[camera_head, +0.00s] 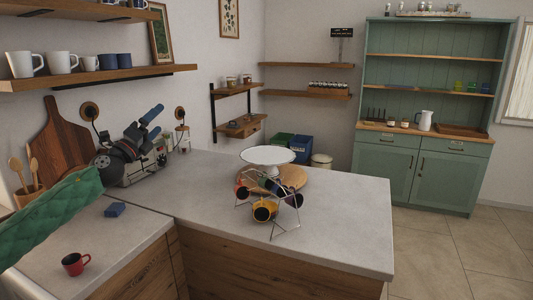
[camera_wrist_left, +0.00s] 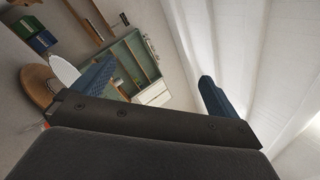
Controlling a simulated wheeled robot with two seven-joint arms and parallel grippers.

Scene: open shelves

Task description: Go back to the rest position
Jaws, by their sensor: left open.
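My left gripper (camera_head: 157,120) is raised above the back of the grey counter at the left, with its two blue fingers pointing up and to the right. In the left wrist view my left gripper (camera_wrist_left: 158,75) has its fingers wide apart with nothing between them. It is open and empty, and it touches nothing that I can see. My right gripper is in neither view.
A wooden shelf (camera_head: 110,77) with mugs hangs above the left counter. A wooden cutting board (camera_head: 62,143) leans on the wall. A red mug (camera_head: 76,263) and a blue block (camera_head: 115,210) lie in front. A wire mug rack (camera_head: 285,228) and white cake stand (camera_head: 267,155) stand right.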

